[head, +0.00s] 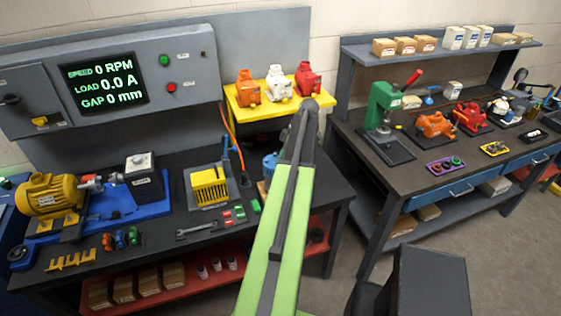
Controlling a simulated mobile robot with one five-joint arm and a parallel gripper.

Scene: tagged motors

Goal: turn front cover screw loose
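I cannot make out a front cover screw at this size. A yellow motor (50,196) sits on a blue base (150,207) at the left of the left bench. Orange (247,88), white (279,84) and red (307,80) motors stand on a yellow shelf (268,113). Orange (435,126), red (471,117) and white (503,112) motors sit on the right bench. A blue object (268,162) is partly hidden behind my green arm. The arm reaches up the middle of the picture. My gripper does not show, so its state is hidden.
A wrench (197,229) and a blue-handled screwdriver (227,151) are on the left bench (170,262). A green press (383,112) and a purple tray (431,168) stand on the right bench (405,177). The display panel (102,82) reads 0 RPM. Floor shows between the benches.

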